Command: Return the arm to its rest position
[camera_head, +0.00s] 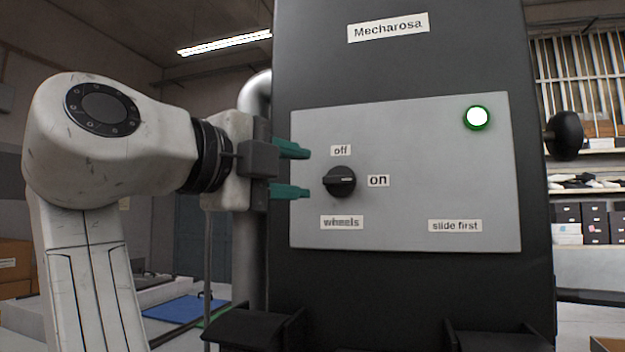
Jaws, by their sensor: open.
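My arm reaches in from the left side of the head view. My gripper (297,171) has two teal fingers, one above the other, pointing right. They are apart and empty. The fingertips are just left of a black rotary knob (340,182) on a grey panel (432,215) and look clear of it. The knob's light mark points right, toward the "on" label (378,181). The "off" label (341,150) is above the knob and the "wheels" label (342,222) below it.
The panel is on a tall dark machine (400,75) labelled "Mecharosa". A green-ringed lamp (477,117) glows at its upper right. A grey pipe (248,255) stands behind my gripper. Dark brackets (255,325) stick out below the panel. Shelves (585,190) stand at right.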

